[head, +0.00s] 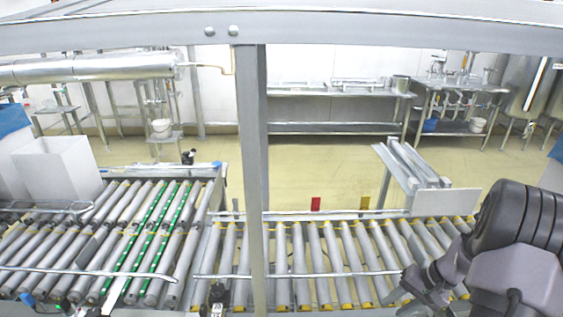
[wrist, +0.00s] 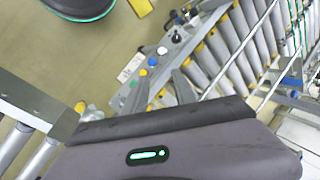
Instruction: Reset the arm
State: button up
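My arm reaches in from the right in the head view, bent, with its end low over the right-hand roller conveyor (head: 340,262). My gripper (wrist: 160,80) shows in the wrist view as two grey fingers past the dark wrist housing. The fingers stand apart with nothing between them. In the head view the gripper is small and partly hidden by the arm's own links. A white open box (head: 62,170) stands at the far left on the left-hand conveyor (head: 100,235), with blue liner material (head: 12,120) at the picture's edge. The box is well away from my gripper.
A grey upright post (head: 252,160) and a crossbeam (head: 300,35) cross the head view. Metal side rails edge the conveyors. A panel with coloured buttons (wrist: 153,62) lies beyond the fingers. Steel tables (head: 335,100) line the back wall; the floor before them is mostly clear.

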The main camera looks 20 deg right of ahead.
jog(key=w+a+r+n+h, duration=0.1)
jog(key=a+r+n+h, duration=0.15)
jog(key=a+r, duration=1.6)
jog(key=s+a+r+n+t, duration=0.1)
jog(key=s+a+r, duration=0.2)
jog(key=s+a, duration=0.3)
jog(key=s+a+r+n+t, duration=0.1)
jog(key=s+a+r+t, duration=0.1)
jog(key=s+a+r, duration=0.2)
jog(key=s+a, duration=0.3)
jog(key=shift+s+a, duration=0.2)
jog(key=shift+a, duration=0.15)
jog(key=shift+r, duration=0.1)
